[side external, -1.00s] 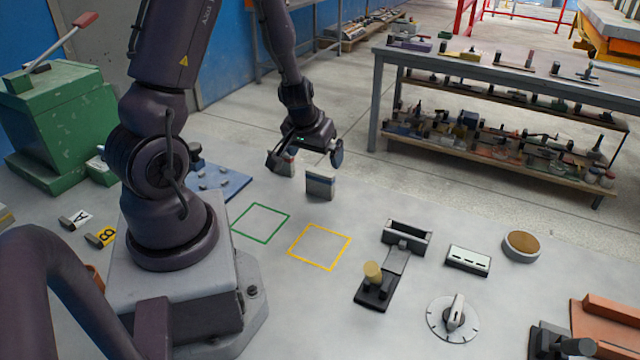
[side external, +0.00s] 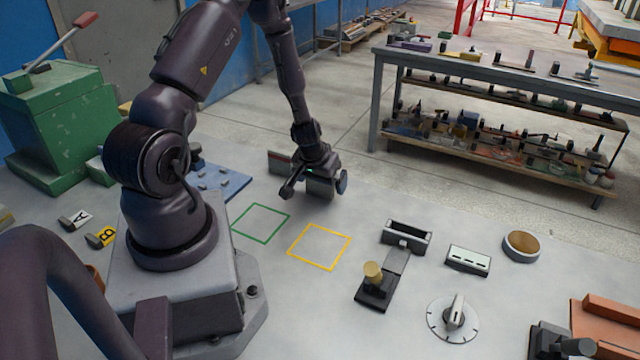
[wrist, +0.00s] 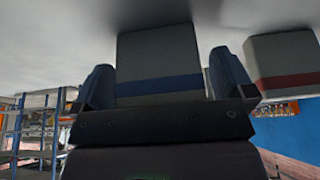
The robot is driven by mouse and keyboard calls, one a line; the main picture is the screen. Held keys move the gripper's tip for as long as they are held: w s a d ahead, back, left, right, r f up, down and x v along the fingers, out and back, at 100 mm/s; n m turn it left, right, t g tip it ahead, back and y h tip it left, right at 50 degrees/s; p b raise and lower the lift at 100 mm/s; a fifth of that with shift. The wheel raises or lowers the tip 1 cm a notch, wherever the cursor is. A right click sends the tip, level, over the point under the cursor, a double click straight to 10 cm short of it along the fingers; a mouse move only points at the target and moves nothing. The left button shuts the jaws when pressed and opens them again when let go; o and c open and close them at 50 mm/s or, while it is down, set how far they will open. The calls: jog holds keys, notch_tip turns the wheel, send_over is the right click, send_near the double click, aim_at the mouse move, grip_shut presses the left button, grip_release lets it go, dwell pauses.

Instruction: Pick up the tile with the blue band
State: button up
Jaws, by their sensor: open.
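The tile with the blue band (wrist: 160,55) stands in the middle of the wrist view, between the two fingers of my gripper (wrist: 166,88). The fingers are open, one on each side of it; a narrow gap shows beside the left finger, and contact at the right one is hard to tell. In the side external view the blue-band tile (side external: 320,188) is mostly hidden behind my gripper (side external: 315,188), which is low at the table. A second tile, with a red band (wrist: 285,60), stands to the right in the wrist view and left of my gripper in the side external view (side external: 279,162).
A green square outline (side external: 260,222) and a yellow one (side external: 319,246) lie on the bare table nearer the camera. A blue plate (side external: 222,182) lies to the left.

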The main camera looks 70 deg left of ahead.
jog(key=c, duration=1)
jog(key=shift+r, duration=0.15)
jog(key=shift+c, duration=0.2)
notch_tip(320, 180, up, 9)
jog(key=shift+w+r, duration=0.1)
jog(key=shift+r, duration=0.05)
jog(key=w+d, duration=0.6)
jog(key=d, duration=0.4)
jog(key=w+d+r, duration=0.1)
jog(key=w+d, duration=0.5)
jog(key=d, duration=0.4)
jog(key=shift+r, duration=0.15)
jog(key=shift+w, duration=0.1)
